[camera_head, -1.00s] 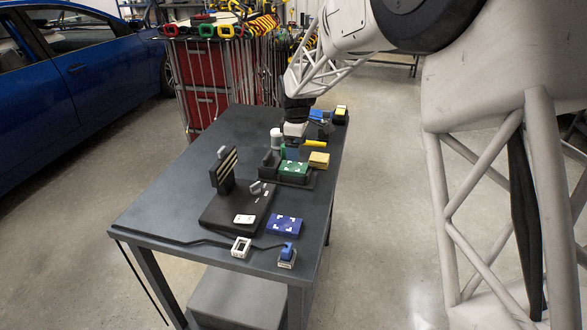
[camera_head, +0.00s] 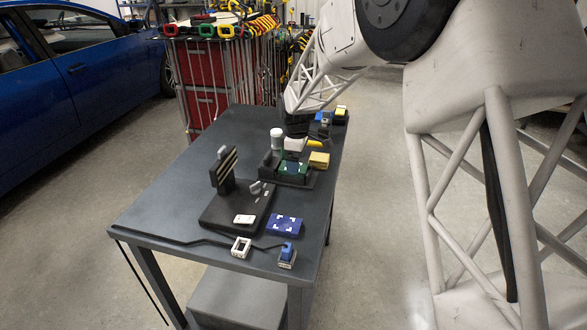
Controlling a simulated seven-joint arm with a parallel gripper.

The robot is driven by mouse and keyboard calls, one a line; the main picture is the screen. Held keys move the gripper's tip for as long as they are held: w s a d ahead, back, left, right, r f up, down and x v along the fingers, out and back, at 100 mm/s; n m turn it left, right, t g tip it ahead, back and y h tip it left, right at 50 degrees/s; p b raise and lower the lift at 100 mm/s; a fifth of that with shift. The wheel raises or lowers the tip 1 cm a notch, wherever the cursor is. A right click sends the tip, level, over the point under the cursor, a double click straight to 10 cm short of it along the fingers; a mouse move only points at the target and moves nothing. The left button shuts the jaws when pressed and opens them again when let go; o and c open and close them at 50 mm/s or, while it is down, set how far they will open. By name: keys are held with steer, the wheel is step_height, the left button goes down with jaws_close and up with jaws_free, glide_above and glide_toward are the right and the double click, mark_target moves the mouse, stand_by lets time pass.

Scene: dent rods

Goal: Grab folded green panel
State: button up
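The folded green panel (camera_head: 293,169) lies in a black tray (camera_head: 305,184) on the dark grey table, right of centre. It has small white marks on it. My gripper (camera_head: 292,158) reaches down from the arm above and sits over the far part of the panel. It covers some of the panel from this view. The fingers are small and dark here, so I cannot tell whether they are open or shut, or whether they touch the panel.
A yellow block (camera_head: 319,160) stands right of the tray and a white cylinder (camera_head: 277,139) behind it. A black stand (camera_head: 222,175), a blue panel (camera_head: 285,224), a white frame (camera_head: 241,247) and a blue-white piece (camera_head: 287,255) are nearer. The table's left part (camera_head: 165,205) is clear.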

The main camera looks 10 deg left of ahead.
steer(key=shift+f, duration=1.25)
steer(key=c, duration=1)
steer(key=shift+r, duration=0.25)
steer(key=shift+r, duration=0.55)
step_height(320, 180, up, 2)
steer(key=s+d, duration=0.2)
steer(key=s, duration=0.2)
steer(key=s+d+r, duration=0.1)
steer(key=s+d, duration=0.1)
steer(key=s, duration=0.3)
steer(key=s+d, duration=0.3)
steer(key=s, duration=0.2)
steer(key=shift+s+r, duration=0.15)
steer(key=shift+r, duration=0.1)
